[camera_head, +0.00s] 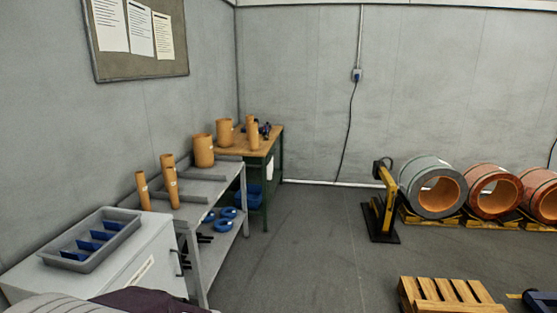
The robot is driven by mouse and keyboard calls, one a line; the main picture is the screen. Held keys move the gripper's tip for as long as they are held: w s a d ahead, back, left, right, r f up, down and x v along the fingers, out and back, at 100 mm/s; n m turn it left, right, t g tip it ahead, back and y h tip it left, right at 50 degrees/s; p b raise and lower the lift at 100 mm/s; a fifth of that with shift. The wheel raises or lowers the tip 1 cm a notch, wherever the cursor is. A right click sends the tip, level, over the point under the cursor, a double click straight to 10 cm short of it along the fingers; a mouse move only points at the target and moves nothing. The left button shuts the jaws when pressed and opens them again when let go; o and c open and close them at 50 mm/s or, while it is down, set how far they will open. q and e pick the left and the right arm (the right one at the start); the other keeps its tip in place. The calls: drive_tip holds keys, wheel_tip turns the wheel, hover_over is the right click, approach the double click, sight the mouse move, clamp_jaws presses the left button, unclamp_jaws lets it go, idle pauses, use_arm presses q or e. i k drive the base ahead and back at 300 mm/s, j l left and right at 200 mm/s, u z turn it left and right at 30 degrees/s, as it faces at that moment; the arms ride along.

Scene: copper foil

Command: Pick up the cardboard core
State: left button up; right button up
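Several tan cardboard cores of different sizes stand upright. On the grey shelf rack are a thin core (142,190), a taller thin core (171,182) with another just behind it, and a wide core (203,150). On the wooden-topped workbench (240,148) stand a wide core (224,132) and a narrower core (253,133) with a pale label. I cannot tell from the view which single core is meant. Neither of my grippers can be made out in the head view.
A white cabinet (120,262) bearing a grey tray (65,262) stands at front left, beside the rack (210,192). Large foil coils (432,205) lie at right behind a yellow stand (384,205). A wooden pallet (445,293) is at lower right. The middle floor is clear.

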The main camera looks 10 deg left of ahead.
sight(224, 126)
drive_tip(key=i, duration=3.05)
drive_tip(key=i+u, duration=0.25)
drive_tip(key=i, duration=0.2)
drive_tip(key=i+u, duration=0.25)
drive_tip(key=i, duration=0.2)
drive_tip(key=i+l+u, duration=0.25)
drive_tip(key=i, duration=0.2)
drive_tip(key=i+l+u, duration=0.15)
drive_tip(key=i+u, duration=0.15)
drive_tip(key=i, duration=0.15)
drive_tip(key=i+l+u, duration=0.6)
drive_tip(key=i, duration=0.15)
drive_tip(key=i+l+u, duration=0.35)
drive_tip(key=i+l, duration=0.1)
drive_tip(key=i, duration=0.05)
